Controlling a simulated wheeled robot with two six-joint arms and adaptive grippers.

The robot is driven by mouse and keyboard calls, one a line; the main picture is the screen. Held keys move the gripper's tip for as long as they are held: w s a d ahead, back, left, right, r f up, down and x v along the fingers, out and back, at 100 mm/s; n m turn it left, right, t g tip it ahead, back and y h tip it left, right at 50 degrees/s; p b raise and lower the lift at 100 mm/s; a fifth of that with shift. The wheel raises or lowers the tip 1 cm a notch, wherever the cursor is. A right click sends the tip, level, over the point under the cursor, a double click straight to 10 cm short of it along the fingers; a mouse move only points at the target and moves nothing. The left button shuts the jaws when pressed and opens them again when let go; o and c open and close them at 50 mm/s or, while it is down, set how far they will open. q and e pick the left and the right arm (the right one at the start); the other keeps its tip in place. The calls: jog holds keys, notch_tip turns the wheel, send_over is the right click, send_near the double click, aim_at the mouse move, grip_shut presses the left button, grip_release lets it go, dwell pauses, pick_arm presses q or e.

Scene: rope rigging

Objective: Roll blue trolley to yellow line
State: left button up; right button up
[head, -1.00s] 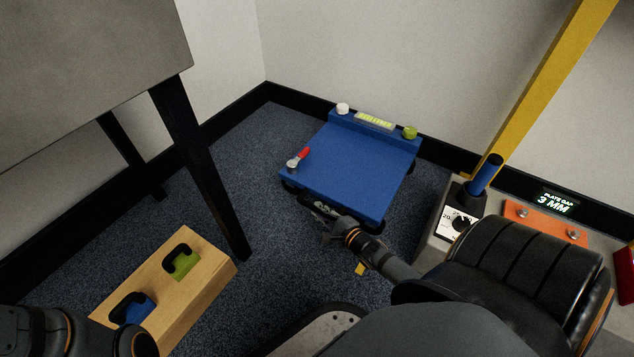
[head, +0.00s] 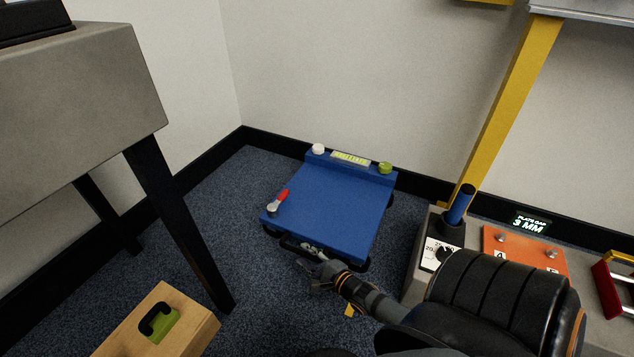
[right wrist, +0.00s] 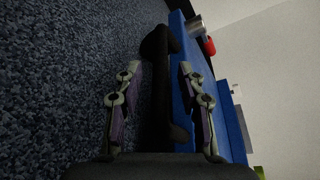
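The blue trolley (head: 325,208) stands on the carpet near the back wall in the head view, with a white knob, a green knob and a red-handled lever on top. A black handle bar (right wrist: 159,95) runs along its near side. My right gripper (head: 308,262) is at this near side. In the right wrist view my right gripper (right wrist: 160,72) is open, its fingers on either side of the bar with small gaps showing. A small yellow patch (head: 349,310), perhaps part of the yellow line, shows on the floor beside my right arm, which hides its surroundings. My left gripper is out of view.
A grey table (head: 80,95) with dark legs stands at left. A wooden block (head: 185,335) with a green-and-black fitting is at lower left. A grey console (head: 421,268) with a blue lever (head: 460,206) and a yellow post (head: 510,100) stand right. Carpet between table and trolley is clear.

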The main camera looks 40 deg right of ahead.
jog(key=v, duration=1)
jog(key=shift+s, duration=0.4)
